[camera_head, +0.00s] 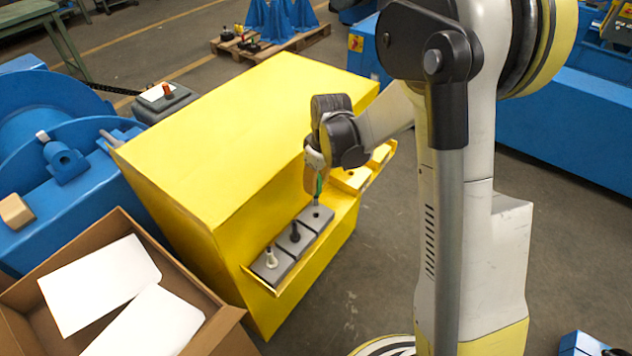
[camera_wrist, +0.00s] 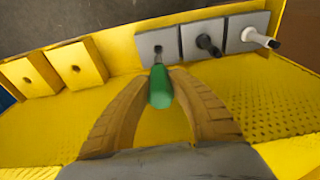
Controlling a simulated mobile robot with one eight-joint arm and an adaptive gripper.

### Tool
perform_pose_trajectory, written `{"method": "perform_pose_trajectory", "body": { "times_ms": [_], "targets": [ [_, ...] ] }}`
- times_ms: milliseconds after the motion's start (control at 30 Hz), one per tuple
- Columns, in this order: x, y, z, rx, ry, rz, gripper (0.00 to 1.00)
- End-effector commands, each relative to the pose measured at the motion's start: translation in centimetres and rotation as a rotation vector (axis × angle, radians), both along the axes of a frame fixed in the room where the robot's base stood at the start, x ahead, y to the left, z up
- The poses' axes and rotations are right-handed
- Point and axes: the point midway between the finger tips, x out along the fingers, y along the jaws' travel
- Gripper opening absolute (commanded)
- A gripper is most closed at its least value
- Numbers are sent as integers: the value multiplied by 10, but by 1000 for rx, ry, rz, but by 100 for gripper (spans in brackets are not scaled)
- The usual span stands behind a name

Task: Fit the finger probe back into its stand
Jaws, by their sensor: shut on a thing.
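The finger probe has a green handle, seen in the wrist view (camera_wrist: 160,90) and as a small green strip in the head view (camera_head: 319,185). My gripper (camera_wrist: 164,80) is shut on it, one ribbed finger on each side; in the head view it hangs above the yellow ledge (camera_head: 314,180). The probe's thin end points at a grey block with a dark hole, seen in the wrist view (camera_wrist: 146,42) and the head view (camera_head: 319,221). The end looks very close to this block; I cannot tell whether it touches or enters the hole.
Two more grey blocks hold a black peg (camera_wrist: 208,45) and a white peg (camera_wrist: 262,38). Two yellow blocks with holes (camera_wrist: 78,65) sit further along the ledge. The big yellow cabinet (camera_head: 240,130) stands directly behind. An open cardboard box (camera_head: 215,325) is at lower left.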

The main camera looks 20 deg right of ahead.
Motion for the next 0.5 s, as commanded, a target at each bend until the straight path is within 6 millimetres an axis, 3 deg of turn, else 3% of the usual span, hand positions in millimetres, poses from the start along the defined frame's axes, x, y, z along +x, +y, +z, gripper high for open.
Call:
{"method": "perform_pose_trajectory", "body": {
  "times_ms": [200,500],
  "targets": [
    [0,0,-27,0,0,0,0],
    [0,0,-36,0,0,0,0]
  ]
}}
